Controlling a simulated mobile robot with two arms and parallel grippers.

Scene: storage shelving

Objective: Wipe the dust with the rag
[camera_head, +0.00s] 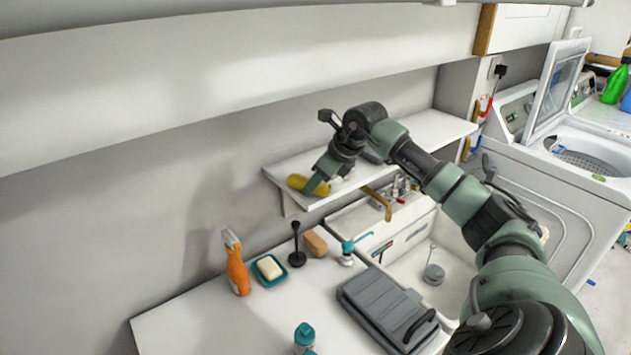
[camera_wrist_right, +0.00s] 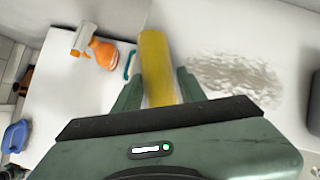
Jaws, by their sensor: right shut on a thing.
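The yellow rag (camera_head: 308,186) is at the left end of the white wall shelf (camera_head: 420,135). It also shows as a rolled yellow shape in the right wrist view (camera_wrist_right: 156,55). My right gripper (camera_head: 317,182) is shut on it, with one green finger on each side in the wrist view (camera_wrist_right: 160,92). A grey, streaky patch of dust (camera_wrist_right: 235,78) lies on the white shelf to the right of the rag in the wrist view. In the head view my arm and gripper hide most of that area. My left gripper is not in view.
Below the shelf, the counter holds an orange spray bottle (camera_head: 236,265), a soap dish (camera_head: 269,270), a brush (camera_head: 297,245) and a grey case (camera_head: 386,309). A sink (camera_head: 450,255) and washing machine (camera_head: 560,185) are to the right. A dark object stands behind my gripper on the shelf.

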